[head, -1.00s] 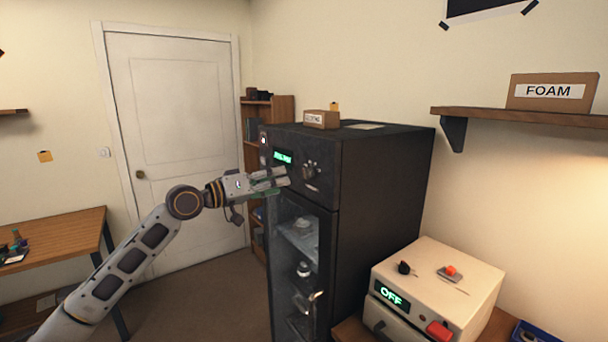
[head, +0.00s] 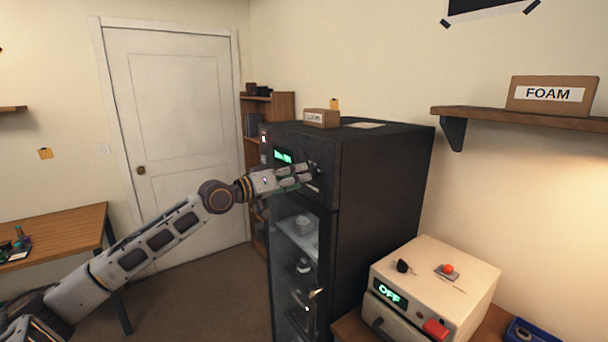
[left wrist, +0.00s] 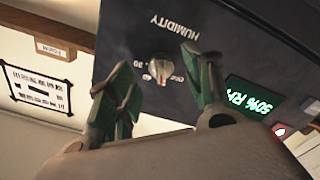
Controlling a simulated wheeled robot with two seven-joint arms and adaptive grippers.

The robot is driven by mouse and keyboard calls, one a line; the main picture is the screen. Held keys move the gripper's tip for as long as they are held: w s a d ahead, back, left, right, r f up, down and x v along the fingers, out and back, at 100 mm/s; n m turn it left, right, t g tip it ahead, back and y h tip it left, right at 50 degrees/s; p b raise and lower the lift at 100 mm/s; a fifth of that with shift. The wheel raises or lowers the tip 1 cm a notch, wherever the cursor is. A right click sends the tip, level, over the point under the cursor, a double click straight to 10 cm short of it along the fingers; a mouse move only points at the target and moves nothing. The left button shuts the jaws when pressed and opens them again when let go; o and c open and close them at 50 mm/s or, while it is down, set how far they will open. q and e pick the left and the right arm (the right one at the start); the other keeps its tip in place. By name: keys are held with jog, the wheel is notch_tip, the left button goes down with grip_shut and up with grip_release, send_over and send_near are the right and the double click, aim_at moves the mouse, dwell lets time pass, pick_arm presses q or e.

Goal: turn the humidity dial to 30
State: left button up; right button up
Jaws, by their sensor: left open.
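The humidity dial (left wrist: 160,68) is a round knob on the dark front panel of the tall cabinet (head: 382,190). In the left wrist view it sits below the upside-down word HUMIDITY, with scale marks on both sides. A green display (left wrist: 250,98) beside it reads 50% RH; it also shows in the head view (head: 283,156). My left gripper (head: 308,174) is open at the panel. In the left wrist view its two green-padded fingers (left wrist: 162,85) stand on either side of the dial, with gaps visible. In the head view the gripper mostly hides the dial. My right gripper is not in view.
The cabinet has a glass door with a handle (head: 317,294) below the panel. A cream box (head: 440,285) with an OFF display stands at the lower right. A wooden table (head: 60,240) is at the left. Open floor lies between.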

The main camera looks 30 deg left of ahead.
pick_arm(q)
jog(key=shift+p+x, duration=0.75)
jog(key=shift+x, duration=0.8)
jog(key=c, duration=1)
